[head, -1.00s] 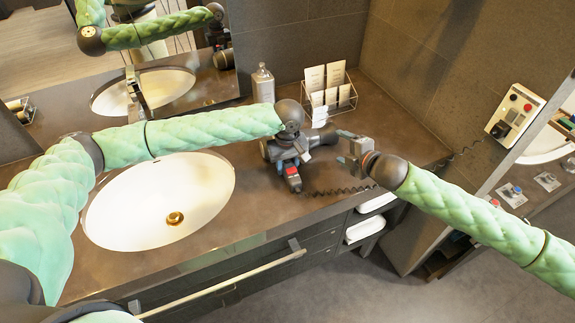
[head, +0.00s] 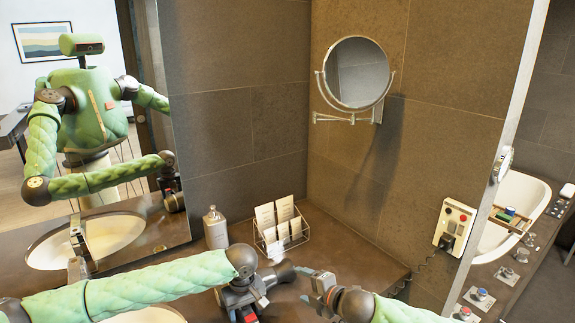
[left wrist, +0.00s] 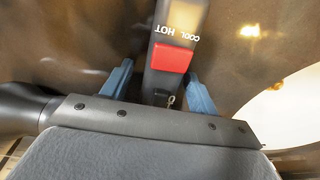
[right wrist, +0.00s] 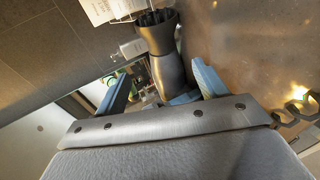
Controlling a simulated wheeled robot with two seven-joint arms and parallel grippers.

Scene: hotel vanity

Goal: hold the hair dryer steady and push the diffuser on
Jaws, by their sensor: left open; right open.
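The hair dryer (left wrist: 172,25) is dark, with a red button and the words COOL and HOT on its handle. My left gripper (head: 245,296) is open, with its blue fingers on either side of that handle; contact is not clear. My right gripper (head: 314,286) is open, to the right of the dryer. A dark flared piece with prongs, apparently the diffuser (right wrist: 156,36), shows ahead of the right fingers in the right wrist view and as a dark cone in the head view (head: 284,272). I cannot tell whether it is joined to the dryer.
A wire rack of cards (head: 281,228) and a soap bottle (head: 215,229) stand behind the dryer. The basin lies to the left. A coiled cord (right wrist: 294,112) is beside my right gripper. A wall unit (head: 455,226) and round mirror (head: 358,72) are on the right wall.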

